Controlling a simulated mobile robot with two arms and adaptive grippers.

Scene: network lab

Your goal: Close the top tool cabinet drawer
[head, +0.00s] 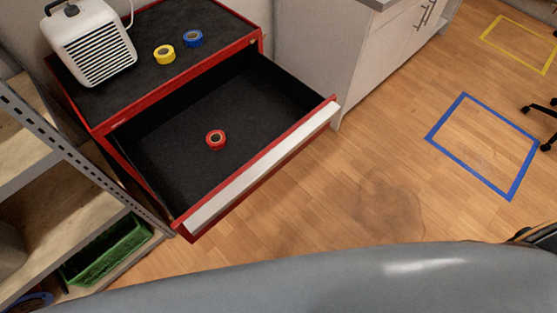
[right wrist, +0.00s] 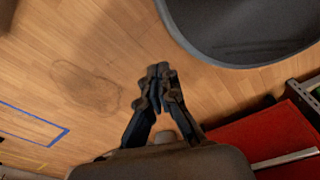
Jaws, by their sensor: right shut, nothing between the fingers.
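The red tool cabinet (head: 150,100) stands at the upper left of the head view with a black mat on top. Its top drawer (head: 265,165) is pulled far out, with a silver handle strip along its red front edge. A red tape roll (head: 215,139) lies on the drawer's black lining. My right gripper (right wrist: 158,72) is shut and empty above the wooden floor in the right wrist view. Red cabinet parts (right wrist: 265,135) with a silver strip show at that view's lower right, apart from the fingers. My left gripper is in neither view.
A white heater-like box (head: 88,42), a yellow tape roll (head: 164,54) and a blue tape roll (head: 193,38) sit on the cabinet top. A metal shelf with a green bin (head: 105,252) stands at left. White cupboards (head: 330,50) stand beside the cabinet.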

